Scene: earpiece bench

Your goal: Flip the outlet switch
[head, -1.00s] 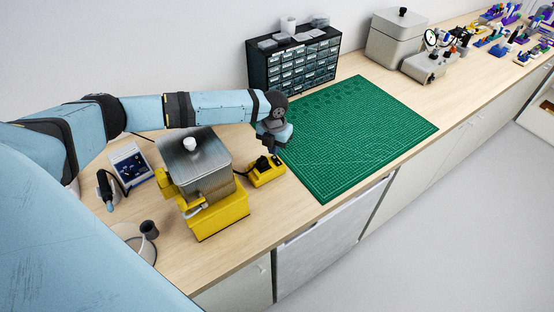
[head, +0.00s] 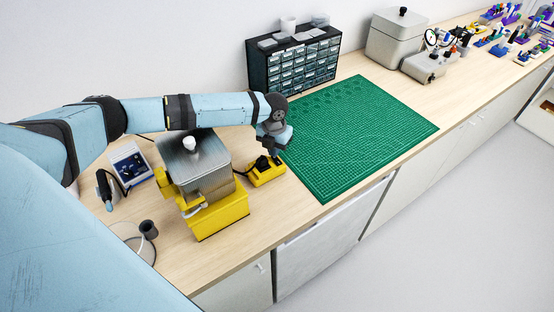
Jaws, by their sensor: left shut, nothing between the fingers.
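The yellow outlet box (head: 268,177) sits on the wooden bench, beside the near left corner of the green mat. It has a black plug or fitting (head: 262,163) on its top. My left gripper (head: 276,158) is at the far right end of the box, pointing down, shut with nothing in it. Its fingertips are at or just above the box top; I cannot tell whether they touch it. The switch itself is too small to make out and may be hidden by the gripper. My right gripper is not in view.
A metal and yellow machine (head: 219,218) stands just left of the box. A soldering station (head: 130,166) is farther left. The green cutting mat (head: 350,140) lies flat to the right. A drawer cabinet (head: 296,68) stands behind, against the wall.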

